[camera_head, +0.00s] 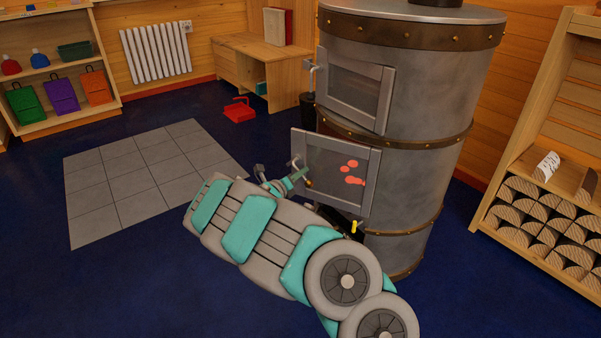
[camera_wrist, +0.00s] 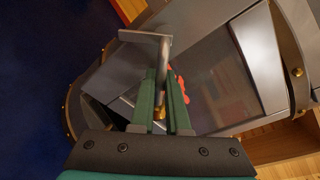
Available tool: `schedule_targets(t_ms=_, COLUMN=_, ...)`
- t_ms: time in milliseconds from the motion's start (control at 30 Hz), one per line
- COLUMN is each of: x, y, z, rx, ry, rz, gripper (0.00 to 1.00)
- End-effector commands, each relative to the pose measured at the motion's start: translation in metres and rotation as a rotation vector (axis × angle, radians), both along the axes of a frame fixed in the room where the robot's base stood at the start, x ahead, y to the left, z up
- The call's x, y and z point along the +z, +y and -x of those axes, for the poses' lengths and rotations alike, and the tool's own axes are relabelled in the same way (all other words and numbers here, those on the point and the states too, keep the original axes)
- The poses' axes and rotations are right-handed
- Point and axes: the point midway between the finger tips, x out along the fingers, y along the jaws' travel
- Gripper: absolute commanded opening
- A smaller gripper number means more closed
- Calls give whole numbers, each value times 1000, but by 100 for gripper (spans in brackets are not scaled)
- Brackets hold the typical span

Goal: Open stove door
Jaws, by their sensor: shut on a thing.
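The grey metal stove (camera_head: 425,110) has two glass-fronted doors. The lower stove door (camera_head: 375,165) stands out at an angle from the round body, its left edge past the stove's side, so it looks partly open. Orange-red glowing shapes show through its glass. My gripper (camera_head: 300,178) is at the left side of this door. In the wrist view, the green fingers of my gripper (camera_wrist: 163,78) are shut around the grey door handle (camera_wrist: 146,37). The upper stove door (camera_head: 356,88) looks closed, with its own handle at its left edge.
A wooden rack of logs (camera_head: 540,225) stands to the right of the stove. A red dustpan (camera_head: 239,111) lies on the blue floor near the low wooden desk (camera_head: 262,55). Grey floor tiles (camera_head: 140,180) left of my arm are clear.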

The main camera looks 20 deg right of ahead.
Motion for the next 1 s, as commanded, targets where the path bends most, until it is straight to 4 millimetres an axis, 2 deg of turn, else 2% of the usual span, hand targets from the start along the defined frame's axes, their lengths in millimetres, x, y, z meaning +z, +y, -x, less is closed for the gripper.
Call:
schedule_targets(t_ms=33, x=0, y=0, z=0, rx=-1, ry=0, rz=-1, gripper=0)
schedule_targets(t_ms=67, x=0, y=0, z=0, rx=-1, ry=0, rz=-1, gripper=17)
schedule_targets(t_ms=167, x=0, y=0, z=0, rx=-1, ry=0, rz=-1, gripper=26)
schedule_targets(t_ms=467, x=0, y=2, z=1, rx=0, ry=1, rz=1, gripper=26)
schedule_targets(t_ms=1000, x=10, y=58, z=38, rx=2, ry=-1, rz=0, gripper=26)
